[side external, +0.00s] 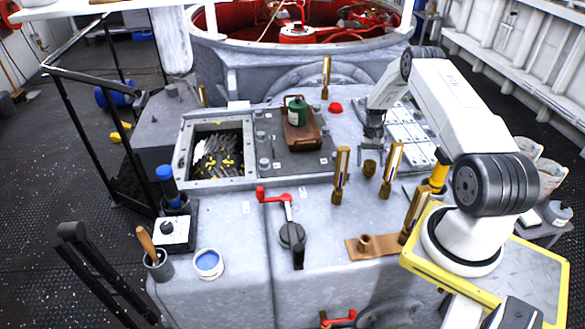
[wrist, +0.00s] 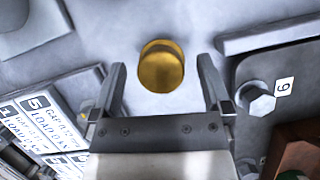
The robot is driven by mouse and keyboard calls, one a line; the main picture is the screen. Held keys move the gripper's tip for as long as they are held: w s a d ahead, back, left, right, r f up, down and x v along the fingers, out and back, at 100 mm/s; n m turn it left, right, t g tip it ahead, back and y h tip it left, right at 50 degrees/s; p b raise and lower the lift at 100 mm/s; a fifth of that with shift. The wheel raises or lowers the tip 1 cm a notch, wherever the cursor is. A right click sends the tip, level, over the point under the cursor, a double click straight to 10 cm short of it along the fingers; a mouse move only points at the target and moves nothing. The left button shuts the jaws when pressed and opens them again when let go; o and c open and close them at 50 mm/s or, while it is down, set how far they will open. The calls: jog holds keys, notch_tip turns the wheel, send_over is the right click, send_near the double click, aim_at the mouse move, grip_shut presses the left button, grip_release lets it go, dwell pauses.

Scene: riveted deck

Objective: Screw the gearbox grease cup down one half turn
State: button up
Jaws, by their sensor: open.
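The grease cup is a short round brass cap (side external: 369,168) standing on the grey deck, just right of a tall brass gauge post. In the wrist view the brass cap (wrist: 161,66) is seen from above. My gripper (side external: 373,142) hangs above the cap in the side view. In the wrist view its two fingers (wrist: 162,72) are spread, one on each side of the cap, with a visible gap at both sides. Nothing is held. Whether the fingertips are down at the cap's height is hard to tell.
Brass gauge posts (side external: 341,176) (side external: 391,170) stand close on both sides. A raised plate with a bolt tagged 6 (wrist: 257,98) lies right in the wrist view, label plates (wrist: 50,125) left. A green can (side external: 296,111), an open gear hatch (side external: 182,150) and a red-handled crank (side external: 290,233) lie further left.

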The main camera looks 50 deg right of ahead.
jog(key=v, duration=0.7)
jog(key=shift+r, duration=0.4)
